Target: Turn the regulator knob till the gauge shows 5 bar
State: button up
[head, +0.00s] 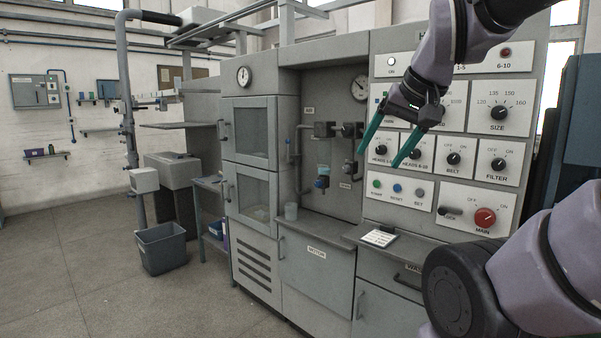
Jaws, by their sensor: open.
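My gripper (379,158) is in the upper right of the head view, in front of the control panel. Its two teal fingers are spread apart with nothing between them, pointing down and left. A round white gauge (361,88) is mounted high in the recess left of the panel; its reading is too small to make out. Below it, pipework carries dark fittings. A dark round knob (348,170), which looks like the regulator knob, sits low on these, left of the fingertips and apart from them. Any markings on it are unreadable.
The panel holds several black dials, such as the size dial (499,113), and a red main knob (485,217). A filter with a blue part (322,182) hangs left of the knob.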

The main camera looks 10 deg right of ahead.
aim_at(347, 130)
jog(key=i+l+z, duration=0.1)
jog(key=i, duration=0.55)
jog(key=i+l+z, duration=0.15)
jog(key=i, duration=0.45)
jog(key=l, duration=0.1)
